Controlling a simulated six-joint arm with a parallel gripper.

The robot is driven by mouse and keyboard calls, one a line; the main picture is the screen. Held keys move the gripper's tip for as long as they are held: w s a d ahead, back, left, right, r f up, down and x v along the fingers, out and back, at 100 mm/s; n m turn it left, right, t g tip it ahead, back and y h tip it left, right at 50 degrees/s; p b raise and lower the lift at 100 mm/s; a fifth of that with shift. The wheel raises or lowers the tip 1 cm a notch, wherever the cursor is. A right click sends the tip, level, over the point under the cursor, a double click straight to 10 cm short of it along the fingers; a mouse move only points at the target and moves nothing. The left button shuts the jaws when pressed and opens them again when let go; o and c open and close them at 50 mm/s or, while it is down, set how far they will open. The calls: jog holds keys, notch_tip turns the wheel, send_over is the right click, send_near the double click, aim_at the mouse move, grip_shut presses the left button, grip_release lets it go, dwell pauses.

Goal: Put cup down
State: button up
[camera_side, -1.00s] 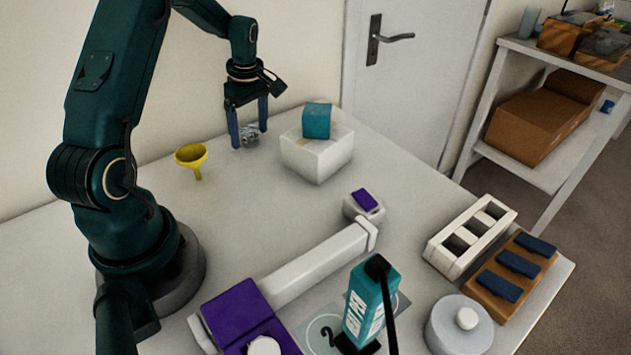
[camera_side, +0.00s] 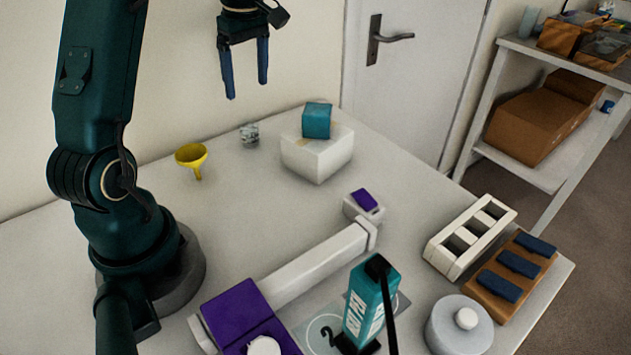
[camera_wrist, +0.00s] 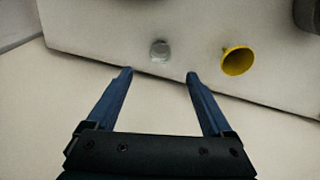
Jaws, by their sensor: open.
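A small clear, greyish cup (camera_side: 249,134) stands on the white table near its back edge, between the yellow funnel and the white box. It also shows in the wrist view (camera_wrist: 160,50), beyond and between my fingertips. My gripper (camera_side: 247,90) is open and empty, well above the cup and apart from it. Its two blue fingers point down in the side view, and the wrist view shows them spread (camera_wrist: 160,75).
The yellow funnel (camera_side: 191,156) is left of the cup. The white box (camera_side: 317,155) with a teal block (camera_side: 317,120) is to its right. A purple and white device (camera_side: 240,312), a teal bottle (camera_side: 368,302) and a white rack (camera_side: 470,237) stand nearer. The middle left table is bare.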

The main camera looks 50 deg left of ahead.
jog(key=s+d+r+m+t, duration=0.2)
jog(key=s+d+m, duration=0.1)
jog(key=d+m, duration=0.5)
jog(key=s+d+r+m+t, duration=0.25)
jog(key=d+m, duration=0.35)
jog(key=d, duration=0.4)
jog(key=s+d+f+m+t+h, duration=0.1)
jog(key=s+d+f+m, duration=0.1)
jog(key=s+d+m, duration=0.3)
jog(key=shift+s+d+f+m, duration=0.15)
jog(key=shift+s+f+m, duration=0.05)
jog(key=shift+s+m, duration=0.55)
